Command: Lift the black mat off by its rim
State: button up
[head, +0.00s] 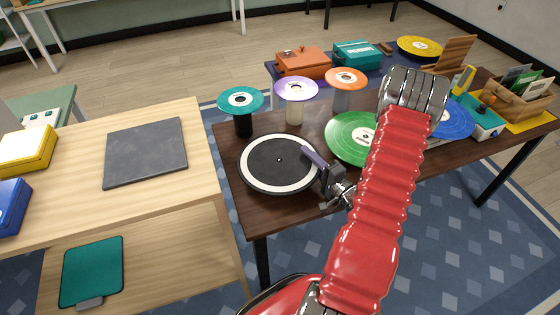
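The black mat (278,160) is a round dark disc with a small spindle dot at its centre. It lies flat on a round white platter (262,189), whose rim shows as a pale ring around it, on the dark wooden table. My gripper (313,158) is at the right side of the mat, with a purple-grey finger part over or beside its right rim. I cannot tell whether it touches the mat or how far apart the fingers are. My gripper and wrist hide part of the platter's right edge.
Behind the mat stand teal (240,99), purple (297,89) and orange (346,78) discs on posts. A green record (349,135) lies right of the platter, partly behind my red arm. A light wooden table (188,190) with a dark square slab (146,153) stands left.

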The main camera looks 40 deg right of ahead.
jog(key=shift+c, duration=0.7)
grip_shut()
